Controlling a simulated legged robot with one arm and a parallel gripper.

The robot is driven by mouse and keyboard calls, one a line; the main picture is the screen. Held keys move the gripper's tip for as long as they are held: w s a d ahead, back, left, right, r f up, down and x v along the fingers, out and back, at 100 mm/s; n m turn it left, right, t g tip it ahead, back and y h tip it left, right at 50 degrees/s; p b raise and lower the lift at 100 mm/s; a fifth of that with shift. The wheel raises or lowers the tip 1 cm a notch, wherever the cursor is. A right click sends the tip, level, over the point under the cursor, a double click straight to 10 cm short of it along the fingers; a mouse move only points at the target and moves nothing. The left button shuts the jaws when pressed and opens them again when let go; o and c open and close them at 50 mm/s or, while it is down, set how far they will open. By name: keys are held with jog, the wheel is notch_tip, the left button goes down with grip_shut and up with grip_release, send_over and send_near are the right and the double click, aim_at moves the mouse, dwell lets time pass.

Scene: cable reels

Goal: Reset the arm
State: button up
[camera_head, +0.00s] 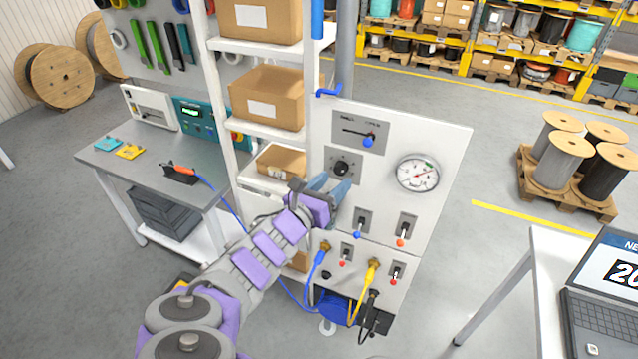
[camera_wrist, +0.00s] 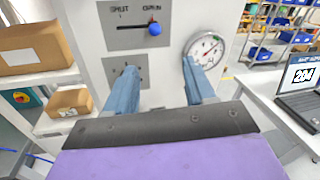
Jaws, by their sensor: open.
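My gripper (camera_head: 328,186) is raised in front of the white control panel (camera_head: 436,150). In the wrist view its two blue-grey fingers (camera_wrist: 160,88) stand wide apart with nothing between them. The panel carries a slider with a blue knob (camera_head: 368,141), a black rotary knob (camera_head: 341,167) and a round gauge (camera_head: 417,173). Below are toggle switches with a blue tip (camera_head: 357,234) and red tips. In the wrist view the left finger partly covers the black knob, and the right finger overlaps the gauge's lower edge. I cannot tell whether the fingers touch the panel.
A shelf with cardboard boxes (camera_head: 266,97) stands left of the panel. A grey workbench (camera_head: 143,152) is further left. Blue and yellow cables (camera_head: 372,283) plug in low on the panel. A white table with a laptop (camera_head: 604,305) is at right. Reels stand on a pallet (camera_head: 540,186) behind; floor between is clear.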

jog(key=s+d+f+m+g+h+b, duration=0.2)
jog(key=s+d+m+g+b, duration=0.3)
jog(key=d, duration=0.4)
jog(key=s+d+f+m+g+h+b, duration=0.2)
jog(key=s+d+f+m+g+b, duration=0.1)
jog(key=d+m, duration=0.55)
jog(key=s+d+f+m+g+y+b, duration=0.3)
jog(key=s+d+f+m+g+b, duration=0.35)
jog(key=s+d+f+m, duration=0.3)
jog(key=s+a+f+m+g+y+b, duration=0.1)
jog(key=s+a+f+m+y+b, duration=0.3)
jog(key=s, duration=0.6)
jog(key=s+a+f+m+g+y+b, duration=0.1)
jog(key=s+a+f+m+y+b, duration=0.3)
jog(key=s+f, duration=0.6)
jog(key=shift+a+f+y+b, duration=0.15)
jog(key=shift+a+y+b, duration=1.4)
jog(key=shift+a, duration=0.7)
